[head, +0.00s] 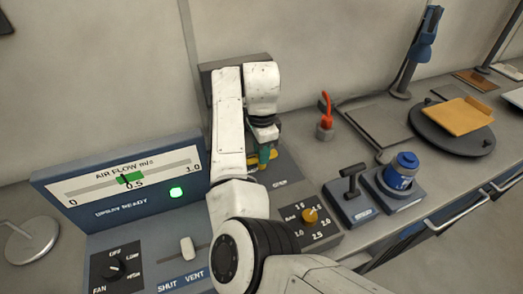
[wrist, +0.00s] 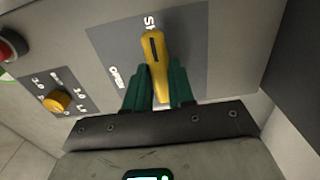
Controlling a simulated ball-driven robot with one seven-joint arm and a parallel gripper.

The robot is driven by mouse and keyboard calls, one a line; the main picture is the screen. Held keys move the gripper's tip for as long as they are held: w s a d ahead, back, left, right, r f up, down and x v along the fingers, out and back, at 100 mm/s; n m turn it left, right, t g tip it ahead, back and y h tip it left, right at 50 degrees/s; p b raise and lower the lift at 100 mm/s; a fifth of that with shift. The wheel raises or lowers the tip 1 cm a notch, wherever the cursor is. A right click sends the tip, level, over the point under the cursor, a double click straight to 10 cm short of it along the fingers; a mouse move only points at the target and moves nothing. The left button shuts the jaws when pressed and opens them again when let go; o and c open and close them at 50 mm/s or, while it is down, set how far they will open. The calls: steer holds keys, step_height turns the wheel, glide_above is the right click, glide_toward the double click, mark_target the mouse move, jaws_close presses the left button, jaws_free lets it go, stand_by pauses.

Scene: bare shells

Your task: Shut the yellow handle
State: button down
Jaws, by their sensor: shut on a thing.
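The yellow handle (wrist: 154,50) is a long lever on a grey plate in the wrist view. Its tip end lies between the two green fingers of my gripper (wrist: 158,78), which are shut on it. The handle leans slightly, with its far end near a partly cut-off label starting with "S" and an "OPEN" label to its left. In the head view my gripper (head: 264,156) is at the back of the counter, and only a little of the yellow handle (head: 252,162) shows; my arm hides most of it.
An orange knob (head: 310,215) sits on a dial panel in front. An air flow display (head: 125,175) with a green light stands at left. A red lever (head: 326,112), a blue jar (head: 402,170) and a round dark plate (head: 425,125) with an orange board are at right.

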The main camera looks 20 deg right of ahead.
steer(key=c, duration=1)
jaws_free()
steer(key=shift+o, duration=0.2)
steer(key=shift+r, duration=0.1)
step_height(320, 180, up, 11)
steer(key=shift+f, duration=0.2)
